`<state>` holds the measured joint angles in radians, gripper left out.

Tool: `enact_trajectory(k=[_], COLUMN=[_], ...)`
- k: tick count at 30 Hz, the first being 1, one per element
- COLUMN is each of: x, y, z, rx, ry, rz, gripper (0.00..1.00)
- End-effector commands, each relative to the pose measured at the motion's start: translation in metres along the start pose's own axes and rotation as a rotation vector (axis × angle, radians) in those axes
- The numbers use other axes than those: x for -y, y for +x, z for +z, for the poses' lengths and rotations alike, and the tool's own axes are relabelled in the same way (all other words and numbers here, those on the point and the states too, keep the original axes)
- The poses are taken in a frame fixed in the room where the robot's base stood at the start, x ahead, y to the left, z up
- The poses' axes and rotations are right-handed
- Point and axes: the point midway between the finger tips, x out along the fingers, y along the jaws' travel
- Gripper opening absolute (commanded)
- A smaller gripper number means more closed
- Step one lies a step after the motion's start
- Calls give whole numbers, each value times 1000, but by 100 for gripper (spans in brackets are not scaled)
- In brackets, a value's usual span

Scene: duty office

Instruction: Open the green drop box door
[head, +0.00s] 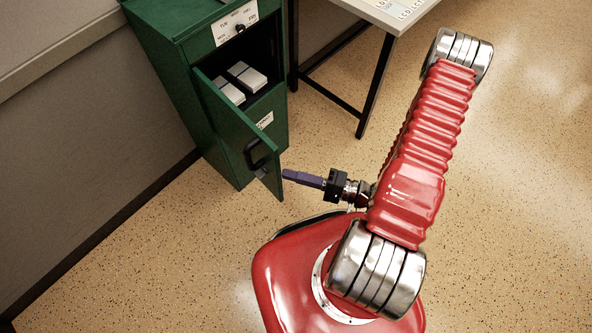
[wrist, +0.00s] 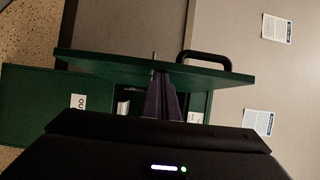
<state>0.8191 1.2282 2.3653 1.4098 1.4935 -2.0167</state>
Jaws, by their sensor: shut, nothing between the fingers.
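The green drop box (head: 165,70) stands against the wall at the upper left of the head view. Its door (head: 232,130) is swung partly open, and its black handle (head: 258,155) is on the outer face. White packets (head: 246,76) show inside the box. My gripper (head: 286,174) is shut and empty, with its purple fingers by the free edge of the door; I cannot tell if they touch it. In the wrist view the door (wrist: 110,66) runs across edge-on above the fingers (wrist: 161,100), with the handle (wrist: 205,58) beyond it.
A table (head: 395,12) with dark legs stands right of the box. A grey wall (head: 80,130) is close on the left. Speckled floor is free in front of the box and to the right. Two paper notices (wrist: 276,28) are on the wall in the wrist view.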

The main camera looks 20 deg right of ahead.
Motion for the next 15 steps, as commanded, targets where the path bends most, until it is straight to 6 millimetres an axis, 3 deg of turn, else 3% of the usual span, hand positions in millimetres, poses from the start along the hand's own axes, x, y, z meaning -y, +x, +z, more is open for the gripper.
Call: enact_trajectory(k=[15], x=[0], y=[-4], z=[-6], rx=[-4], ry=[-1], rz=[0], gripper=[0])
